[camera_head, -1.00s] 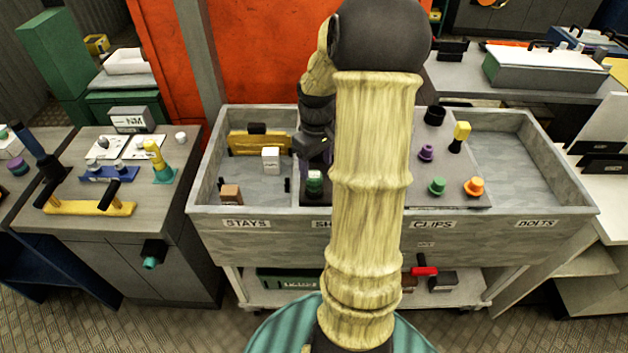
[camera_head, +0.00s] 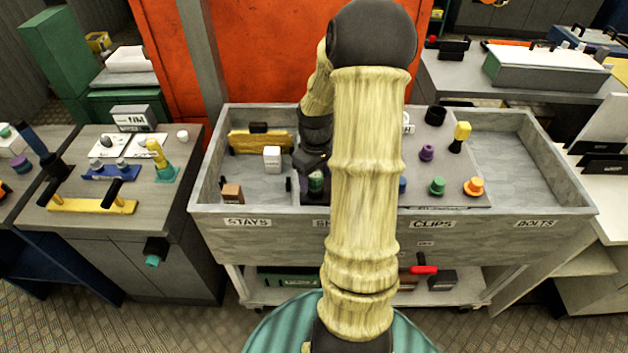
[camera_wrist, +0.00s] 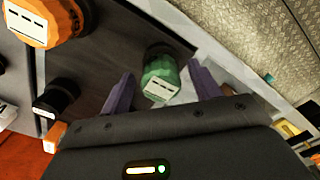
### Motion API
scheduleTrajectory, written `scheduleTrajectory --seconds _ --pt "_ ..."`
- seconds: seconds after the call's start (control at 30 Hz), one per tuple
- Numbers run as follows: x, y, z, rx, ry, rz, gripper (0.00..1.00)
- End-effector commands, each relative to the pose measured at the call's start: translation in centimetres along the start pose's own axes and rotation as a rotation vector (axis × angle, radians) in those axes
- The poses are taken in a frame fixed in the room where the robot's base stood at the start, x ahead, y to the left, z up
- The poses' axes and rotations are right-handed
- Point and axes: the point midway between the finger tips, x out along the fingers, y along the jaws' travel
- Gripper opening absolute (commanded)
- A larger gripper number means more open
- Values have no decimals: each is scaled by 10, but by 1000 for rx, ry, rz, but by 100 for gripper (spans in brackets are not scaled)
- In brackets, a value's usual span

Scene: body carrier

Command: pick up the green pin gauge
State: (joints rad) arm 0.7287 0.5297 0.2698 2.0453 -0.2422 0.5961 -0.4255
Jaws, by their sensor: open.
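The green pin gauge (camera_wrist: 160,78), a ribbed green piece with a white label on its end, stands on a dark panel in the wrist view. My gripper (camera_wrist: 162,88) is open, with one purple finger on each side of the gauge. I cannot tell whether the fingers touch it. In the head view, a green piece (camera_head: 316,183) that appears to be this gauge shows just below my gripper (camera_head: 315,170). My wrist and arm cover part of that area, and the fingertips are hard to make out there.
An orange gauge (camera_wrist: 40,18) and a black gauge (camera_wrist: 58,97) stand near it. The grey trough (camera_head: 395,222) has raised walls. A white block (camera_head: 272,158) and brown block (camera_head: 232,193) lie left. Another green knob (camera_head: 437,186) and orange knob (camera_head: 474,187) stand right.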

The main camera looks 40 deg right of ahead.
Motion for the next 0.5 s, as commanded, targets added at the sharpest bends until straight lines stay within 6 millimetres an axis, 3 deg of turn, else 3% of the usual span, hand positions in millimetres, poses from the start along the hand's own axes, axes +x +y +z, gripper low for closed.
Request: scheduleTrajectory --seconds 0.23,0.5 --pt "0 -2 -2 -6 0 0 62" --pt "0 -4 -2 -9 0 0 11"
